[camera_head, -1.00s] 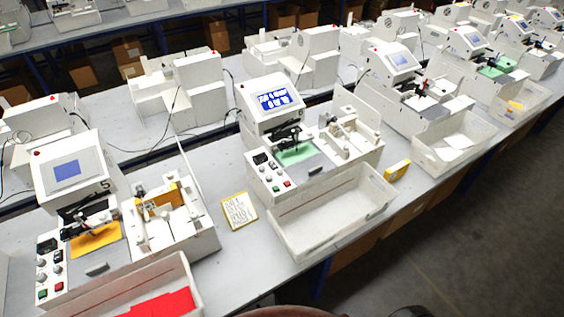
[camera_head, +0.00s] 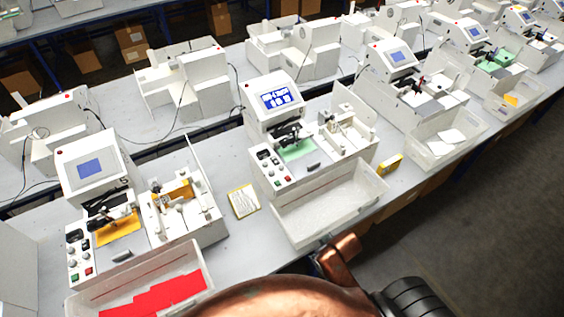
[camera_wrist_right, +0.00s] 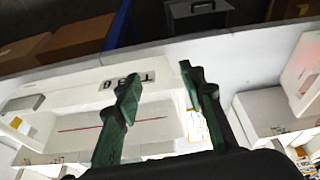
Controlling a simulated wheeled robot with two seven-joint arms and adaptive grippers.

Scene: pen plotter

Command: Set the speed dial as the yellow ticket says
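The yellow-edged ticket (camera_head: 243,201) lies flat on the table, left of the middle station's tray; its handwriting is too small to read. The middle plotter (camera_head: 273,108) has a blue screen with blurred white text. Its front panel (camera_head: 268,170) carries small pale knobs, a dark switch block and green and red buttons; I cannot tell which knob is the speed dial. In the right wrist view my right gripper (camera_wrist_right: 157,77) is open and empty above the station. A yellow-edged paper, likely the ticket (camera_wrist_right: 197,126), shows beyond one finger. My left gripper is not in view.
An empty white tray (camera_head: 330,238) stands before the middle plotter, with a yellow box (camera_head: 389,164) to its right. A left station has a tray (camera_head: 205,255) holding red sheets. More stations line the tables. My copper arm fills the bottom of the head view.

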